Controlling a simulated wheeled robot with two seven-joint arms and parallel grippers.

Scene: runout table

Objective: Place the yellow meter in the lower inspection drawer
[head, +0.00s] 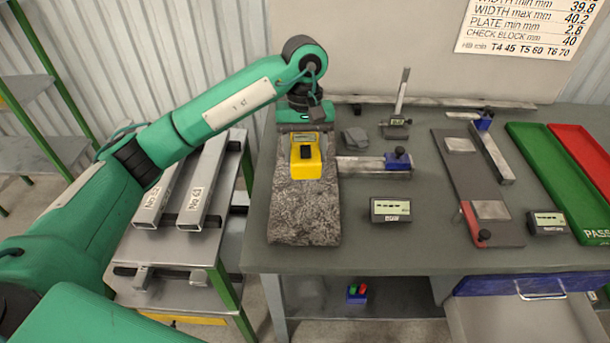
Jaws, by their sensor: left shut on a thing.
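The yellow meter (306,168), with a small display and a dark centre, shows at the back part of the grey granite slab (305,215). My left gripper (306,132) reaches in from the left, just behind the meter, and is shut on it. Its fingertips are mostly hidden, and I cannot tell whether the meter touches the slab. Under the table's right side is a blue drawer front (510,285) with a metal handle. Below it a grey open drawer (520,322) shows its bare inside, cut off by the picture's edge. My right gripper is out of view.
Right of the slab on the table (400,245) are a caliper-like tool (375,165), a small display box (390,209), a dark plate fixture (465,180) and green (560,180) and red (585,150) trays. A cart (160,245) with metal profiles stands left.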

